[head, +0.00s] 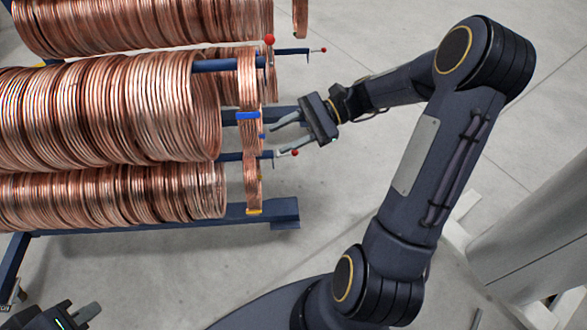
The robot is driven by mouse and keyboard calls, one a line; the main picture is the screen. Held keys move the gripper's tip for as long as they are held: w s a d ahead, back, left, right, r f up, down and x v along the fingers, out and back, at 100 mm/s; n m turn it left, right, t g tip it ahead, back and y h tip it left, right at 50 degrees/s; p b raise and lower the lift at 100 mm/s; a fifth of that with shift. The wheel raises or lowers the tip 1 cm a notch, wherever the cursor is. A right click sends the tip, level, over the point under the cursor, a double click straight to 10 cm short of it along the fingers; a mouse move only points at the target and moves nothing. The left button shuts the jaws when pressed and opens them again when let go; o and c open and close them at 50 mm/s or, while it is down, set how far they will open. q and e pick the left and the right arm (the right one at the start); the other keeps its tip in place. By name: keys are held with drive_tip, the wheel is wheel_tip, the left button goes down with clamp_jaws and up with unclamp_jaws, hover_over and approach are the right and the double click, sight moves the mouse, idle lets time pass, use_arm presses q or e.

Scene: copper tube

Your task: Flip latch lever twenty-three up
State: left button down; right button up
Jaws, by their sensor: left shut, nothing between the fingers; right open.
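Latch levers with red ball ends sit at the ends of the blue rack arms. One stands upright with its red ball (269,41) on top. Another lever's ball (323,50) is at the far arm's end, and a third lever's ball (294,153) is at the lower arm's end. No numbers are readable, so I cannot tell which is twenty-three. My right gripper (276,140) is open, its lower finger close to or overlapping the lower lever; contact is unclear. My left gripper (90,312) is shut and empty at the bottom left, partly cut off by the frame edge.
Large copper tube coils (110,110) fill the rack on the left. A narrow coil (252,185) with blue and yellow bands hangs near the arm ends. The blue rack base (260,213) runs below.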

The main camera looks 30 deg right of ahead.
drive_tip(key=w+d+f+m+t+y+b, duration=0.1)
drive_tip(key=w+d+f+m+t+b, duration=0.15)
drive_tip(key=f, duration=0.45)
drive_tip(key=w+d+f+m+t+y+b, duration=0.2)
drive_tip(key=d+f+m+b, duration=0.1)
drive_tip(key=f, duration=0.3)
drive_tip(key=m+t+b, duration=0.4)
drive_tip(key=m+t, duration=0.4)
approach(295, 152)
drive_tip(key=w+a, duration=0.1)
drive_tip(key=w, duration=0.1)
use_arm(q)
wheel_tip(295, 152, down, 14)
drive_tip(key=b, duration=0.1)
drive_tip(key=shift+r+b, duration=0.25)
drive_tip(key=shift+b, duration=0.05)
use_arm(e)
drive_tip(key=shift+g+h, duration=0.25)
drive_tip(key=shift+h, duration=0.05)
drive_tip(key=x, duration=0.8)
drive_tip(key=shift+s+r, duration=0.2)
